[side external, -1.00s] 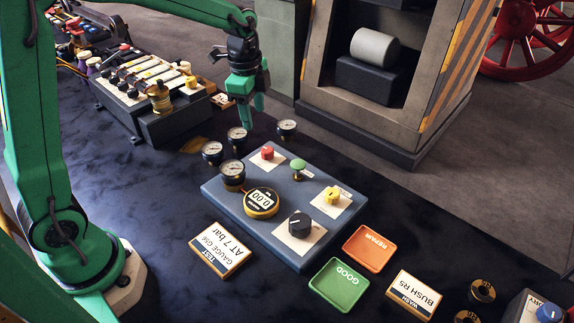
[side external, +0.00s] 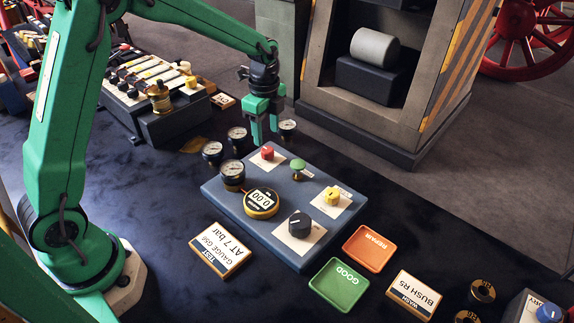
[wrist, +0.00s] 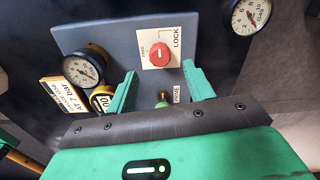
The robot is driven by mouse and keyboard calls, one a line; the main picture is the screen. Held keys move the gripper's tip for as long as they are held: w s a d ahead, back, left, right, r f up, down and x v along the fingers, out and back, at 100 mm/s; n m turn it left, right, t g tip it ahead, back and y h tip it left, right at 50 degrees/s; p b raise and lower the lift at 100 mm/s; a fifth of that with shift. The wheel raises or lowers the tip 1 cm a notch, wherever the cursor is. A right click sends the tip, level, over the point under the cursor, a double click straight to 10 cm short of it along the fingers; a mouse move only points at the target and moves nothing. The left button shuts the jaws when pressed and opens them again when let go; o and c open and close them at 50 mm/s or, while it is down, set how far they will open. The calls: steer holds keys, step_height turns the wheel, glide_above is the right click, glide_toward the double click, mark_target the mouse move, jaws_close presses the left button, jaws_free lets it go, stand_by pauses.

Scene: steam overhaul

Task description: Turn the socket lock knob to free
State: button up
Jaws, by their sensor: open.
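The socket lock knob is a red knob (side external: 267,153) on a white plate at the back of the blue-grey panel (side external: 235,208). In the wrist view the red knob (wrist: 161,55) has words beside it that read LOCK and, smaller, apparently FREE. A short white mark shows on its top; I cannot tell which word it points to. My gripper (side external: 264,138) hangs pointing down just above and behind the red knob, apart from it. In the wrist view my gripper (wrist: 160,76) is open and empty, its fingers either side of the knob's line.
A green button (side external: 298,165), a yellow knob (side external: 331,195), a black knob (side external: 299,222) and a round display (side external: 261,201) share the panel. Several dial gauges stand close by, one (side external: 287,128) right beside my gripper. An orange tray (side external: 369,248) and green tray (side external: 339,284) lie in front.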

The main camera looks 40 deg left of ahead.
mark_target(267, 149)
steer(key=shift+f, duration=2.9)
steer(key=c, duration=1)
